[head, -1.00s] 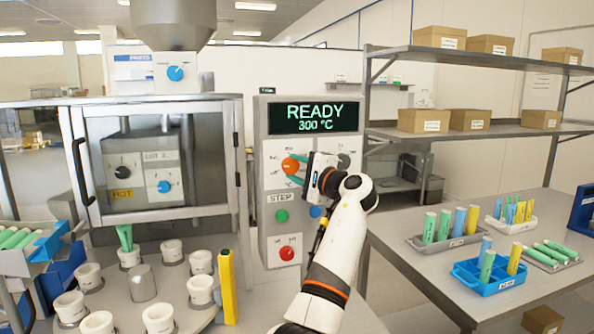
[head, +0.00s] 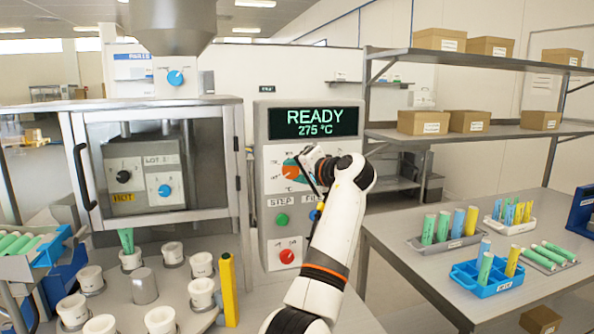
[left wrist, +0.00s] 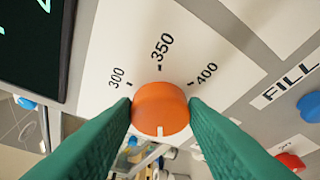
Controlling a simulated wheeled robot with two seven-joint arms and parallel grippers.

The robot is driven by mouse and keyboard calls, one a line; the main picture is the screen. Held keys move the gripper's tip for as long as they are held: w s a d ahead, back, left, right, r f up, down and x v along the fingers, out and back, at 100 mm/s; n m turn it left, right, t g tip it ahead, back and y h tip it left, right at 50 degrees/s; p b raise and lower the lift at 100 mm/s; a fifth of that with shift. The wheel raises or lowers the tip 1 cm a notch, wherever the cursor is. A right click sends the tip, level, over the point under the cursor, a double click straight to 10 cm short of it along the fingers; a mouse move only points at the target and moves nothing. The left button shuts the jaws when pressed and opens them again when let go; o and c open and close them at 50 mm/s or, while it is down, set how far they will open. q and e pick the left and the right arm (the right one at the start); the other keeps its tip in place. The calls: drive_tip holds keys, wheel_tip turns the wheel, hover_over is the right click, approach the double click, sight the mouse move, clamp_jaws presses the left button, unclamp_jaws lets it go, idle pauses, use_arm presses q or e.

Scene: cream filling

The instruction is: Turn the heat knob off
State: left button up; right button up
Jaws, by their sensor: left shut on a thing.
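The orange heat knob (head: 290,172) is on the grey control panel (head: 263,228), under a dark display (head: 313,123) that reads READY 275 °C. My left gripper (head: 300,171) reaches it from the right and partly hides it. In the left wrist view the orange knob (left wrist: 160,108) sits between the two green fingers of my left gripper (left wrist: 160,118), which touch its sides. The knob's white mark points to the bottom of that picture, away from the printed 300, 350 and 400. My right gripper is not in view.
A green button (head: 281,219) and a red knob (head: 287,256) sit lower on the panel. A glass-fronted cabinet (head: 243,165) stands left, with several white cups below it. A table (head: 400,262) with trays of coloured tubes is at right.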

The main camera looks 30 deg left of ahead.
use_arm(q)
drive_tip(key=shift+r, duration=0.25)
drive_tip(key=o, duration=0.7)
drive_tip(key=shift+o, duration=1.4)
drive_tip(key=shift+w+a+f, duration=0.1)
drive_tip(key=shift+f, duration=0.1)
drive_tip(key=shift+d, duration=0.5)
drive_tip(key=b+v, duration=0.2)
drive_tip(key=v, duration=0.9)
drive_tip(key=shift+r+b, duration=0.15)
drive_tip(key=shift+b, duration=0.2)
